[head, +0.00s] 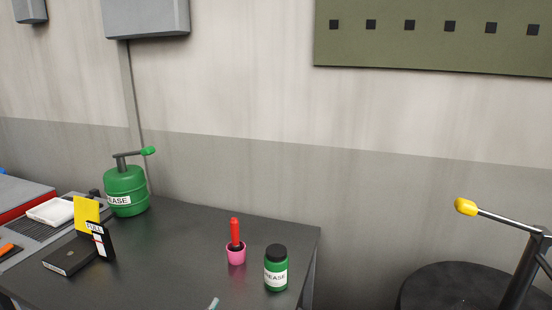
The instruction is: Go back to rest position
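Neither of my grippers shows in the head view, and no part of my arms can be made out for sure. The view looks over a dark workbench (185,250) against a two-tone grey wall. The task names no object. On the bench stand a green grease can with a pump handle (125,187), a pink cup (236,256) with a red-handled tool (235,230) upright in it, and a green grease jar with a black lid (276,272). A small pale tip (213,304) shows at the bottom edge; I cannot tell what it belongs to.
A black box (70,257) with yellow and black-and-white cards beside it sits at the bench's left, near a grey tray (45,230) and a white box (50,211). A yellow-tipped lever (467,207) stands at the right by a black drum (440,285). The bench middle is mostly clear.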

